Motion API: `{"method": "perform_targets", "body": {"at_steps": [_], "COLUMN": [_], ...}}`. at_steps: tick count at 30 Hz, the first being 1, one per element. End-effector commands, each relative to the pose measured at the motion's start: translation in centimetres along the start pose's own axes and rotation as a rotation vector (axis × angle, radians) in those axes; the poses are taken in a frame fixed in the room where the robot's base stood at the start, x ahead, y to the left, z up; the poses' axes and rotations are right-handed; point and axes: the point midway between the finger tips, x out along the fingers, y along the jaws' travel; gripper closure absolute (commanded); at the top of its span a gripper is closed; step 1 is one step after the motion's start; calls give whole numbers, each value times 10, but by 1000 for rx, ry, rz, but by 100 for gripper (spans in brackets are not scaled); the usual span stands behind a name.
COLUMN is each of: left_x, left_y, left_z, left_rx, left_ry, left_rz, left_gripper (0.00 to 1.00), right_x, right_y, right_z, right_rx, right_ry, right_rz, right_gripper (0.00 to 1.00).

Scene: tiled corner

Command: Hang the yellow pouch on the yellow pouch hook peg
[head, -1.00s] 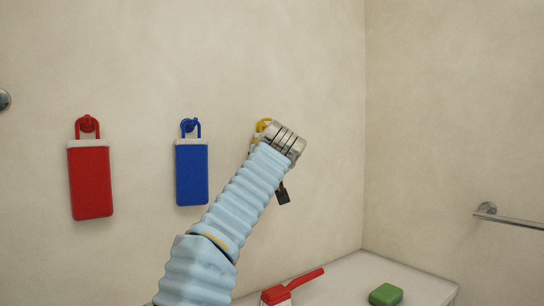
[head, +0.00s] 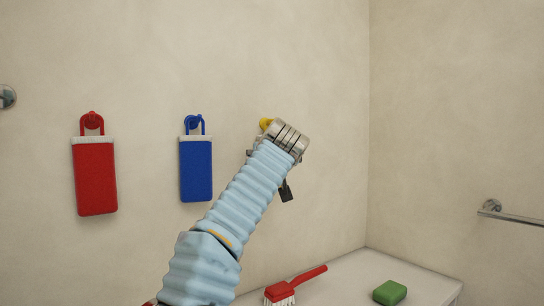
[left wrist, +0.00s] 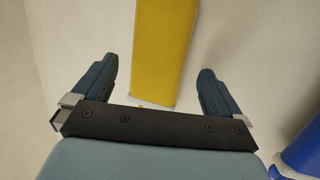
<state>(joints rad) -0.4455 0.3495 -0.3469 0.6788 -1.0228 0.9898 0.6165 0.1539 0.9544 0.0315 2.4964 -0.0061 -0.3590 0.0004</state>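The yellow pouch (left wrist: 163,45) shows in the left wrist view, with its pale band low in the picture. My left gripper (left wrist: 155,68) is open, one finger on each side of the pouch in this view, with gaps showing between. The pouch's loop is hidden there. In the head view, my left arm covers most of the pouch's area. A small yellow part (head: 265,124), seemingly at the peg, shows beside my wrist. I cannot tell whether the loop is around the peg. My right gripper is not in view.
A red pouch (head: 95,178) and a blue pouch (head: 196,172) hang on pegs to the left. The blue one also shows in the left wrist view (left wrist: 304,150). Below right, a ledge (head: 345,275) carries a red brush (head: 300,282) and green soap (head: 390,292). A rail (head: 515,216) is at right.

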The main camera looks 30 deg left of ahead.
Motion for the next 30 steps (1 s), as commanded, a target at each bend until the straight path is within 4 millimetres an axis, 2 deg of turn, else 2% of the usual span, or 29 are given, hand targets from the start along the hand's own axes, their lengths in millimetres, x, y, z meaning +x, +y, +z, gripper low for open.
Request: {"method": "perform_targets", "body": {"at_steps": [5,8,14,21,25,30], "left_x": [-2,-13,-58,-113,-130,-138], "left_y": [0,1,1,1,2,1], "left_z": [1,1,2,-2,-3,-4], "left_rx": [0,-1,-3,-3,0,0], "left_ry": [0,2,2,1,0,-1], "left_rz": [1,3,7,5,3,0], "left_gripper": [0,0,0,0,0,0], "right_x": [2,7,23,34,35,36], "right_y": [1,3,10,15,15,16], "right_z": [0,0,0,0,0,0], "right_rx": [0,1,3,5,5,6], "right_ry": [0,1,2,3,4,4], "right_rz": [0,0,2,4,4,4], "right_gripper": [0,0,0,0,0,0]}}
